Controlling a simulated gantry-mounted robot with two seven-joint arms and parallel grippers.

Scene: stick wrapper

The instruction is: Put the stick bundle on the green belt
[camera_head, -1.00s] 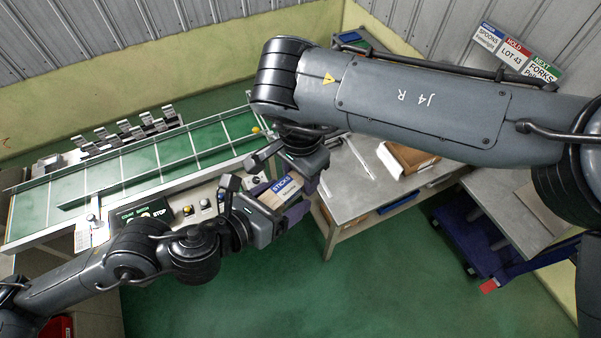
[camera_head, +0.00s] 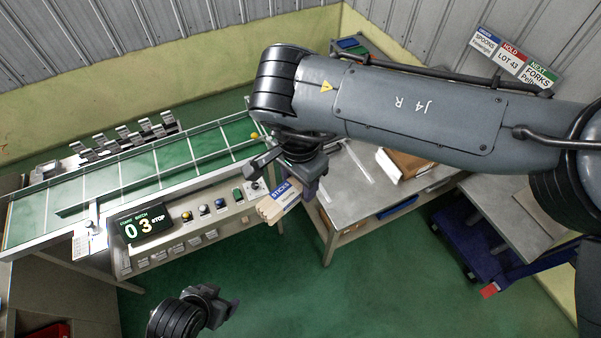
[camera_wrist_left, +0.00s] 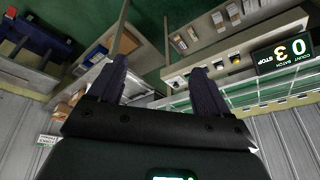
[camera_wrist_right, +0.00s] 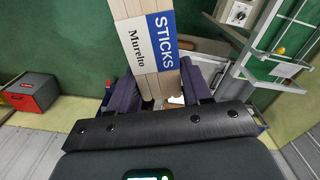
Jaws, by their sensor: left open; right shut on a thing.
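The stick bundle (camera_head: 277,203) is pale wood with a blue and white "STICKS" band. My right gripper (camera_head: 310,180) is shut on it and holds it in the air, off the near right end of the belt machine. In the right wrist view the bundle (camera_wrist_right: 146,45) stands out lengthwise between the two fingers (camera_wrist_right: 158,88). The green belt (camera_head: 145,165) runs along the machine at the left, divided by pale cross bars. My left gripper (camera_head: 220,305) is open and empty, low in the head view and well apart from the bundle. Its spread fingers (camera_wrist_left: 161,85) show in the left wrist view.
The machine's front has a counter display (camera_head: 143,225) reading 03 and several coloured buttons. A metal table (camera_head: 350,195) with an open cardboard box (camera_head: 405,160) stands right of the belt. A yellow ball (camera_head: 254,135) sits at the belt's right end. The green floor in front is clear.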

